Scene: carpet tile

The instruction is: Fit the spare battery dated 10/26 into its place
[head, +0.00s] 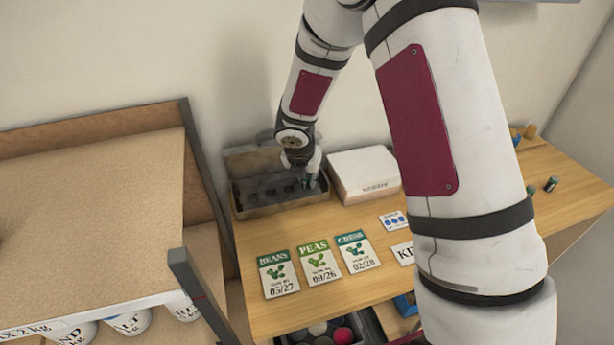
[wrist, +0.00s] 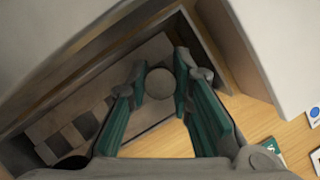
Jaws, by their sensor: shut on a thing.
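My gripper (head: 309,178) is down at the right end of an open grey case (head: 284,208) by the wall. In the wrist view my gripper (wrist: 160,88) has its green-padded fingers on either side of a grey round end, which I take to be the battery (wrist: 160,84), seen end-on. Its date is not readable. The case in the wrist view (wrist: 112,122) has a row of dark square recesses on the left. Whether the battery's far end is inside a recess is hidden.
A white box (head: 363,172) stands close to the right of the case. Seed packets for beans (head: 278,274), peas (head: 318,262) and cress (head: 357,252) lie in front. A small dark battery (head: 551,184) lies at the far right. A shelf unit (head: 188,170) bounds the left.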

